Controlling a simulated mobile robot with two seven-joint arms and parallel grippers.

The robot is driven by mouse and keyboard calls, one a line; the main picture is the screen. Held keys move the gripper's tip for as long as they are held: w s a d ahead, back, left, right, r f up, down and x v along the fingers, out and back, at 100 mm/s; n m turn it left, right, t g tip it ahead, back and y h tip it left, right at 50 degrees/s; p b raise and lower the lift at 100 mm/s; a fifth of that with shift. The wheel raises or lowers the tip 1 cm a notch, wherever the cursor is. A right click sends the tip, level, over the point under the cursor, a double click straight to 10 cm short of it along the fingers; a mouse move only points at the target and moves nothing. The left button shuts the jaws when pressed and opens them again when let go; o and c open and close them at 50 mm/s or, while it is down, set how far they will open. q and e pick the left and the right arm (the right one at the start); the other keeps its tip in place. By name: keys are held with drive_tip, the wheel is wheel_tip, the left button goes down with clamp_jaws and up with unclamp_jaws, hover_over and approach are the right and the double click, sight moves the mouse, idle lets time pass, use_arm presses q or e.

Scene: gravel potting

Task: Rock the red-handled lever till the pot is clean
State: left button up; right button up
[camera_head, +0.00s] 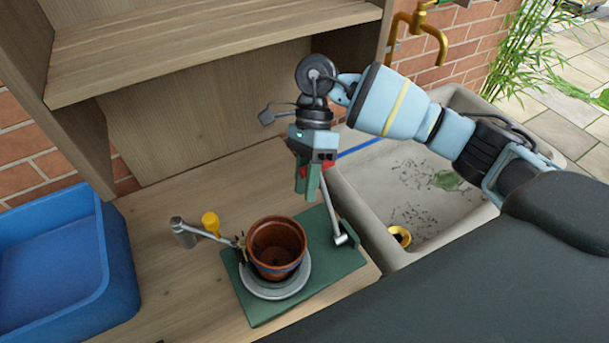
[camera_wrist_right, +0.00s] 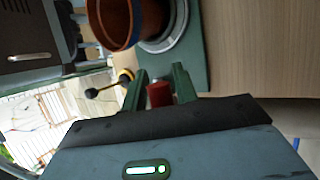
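A terracotta pot (camera_head: 276,243) with dark soil marks inside stands upright on a grey round plate (camera_head: 272,290), on a green base board (camera_head: 330,262). The pot also shows in the right wrist view (camera_wrist_right: 113,20). The red-handled lever (camera_head: 332,210) rises from a pivot at the board's right side; its red grip (camera_wrist_right: 159,94) lies between my right fingers. My right gripper (camera_head: 307,185) also shows in the right wrist view (camera_wrist_right: 159,78), its green fingers closed against both sides of the grip. My left gripper is not in view.
A grey metal arm (camera_head: 212,231) with a small dark brush-like end reaches the pot's left side, near a yellow knob (camera_head: 210,220). A blue tray (camera_head: 60,265) stands left. A stone sink (camera_head: 395,180) with dark debris lies right, below a brass tap (camera_head: 425,25).

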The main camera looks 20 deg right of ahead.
drive_tip(key=shift+w+r, duration=0.1)
drive_tip(key=shift+r, duration=0.2)
drive_tip(key=shift+r, duration=0.3)
wheel_tip(320, 180, up, 2)
drive_tip(key=shift+r+b, duration=0.2)
drive_tip(key=shift+b, duration=0.1)
drive_tip(key=s+a+r, duration=0.1)
drive_tip(key=s+a, duration=0.2)
drive_tip(key=s, duration=0.4)
drive_tip(key=s+a, duration=0.2)
drive_tip(key=s, duration=0.6)
drive_tip(key=shift+a+r+b, duration=0.3)
drive_tip(key=shift+a+r, duration=0.05)
drive_tip(key=shift+a, duration=0.05)
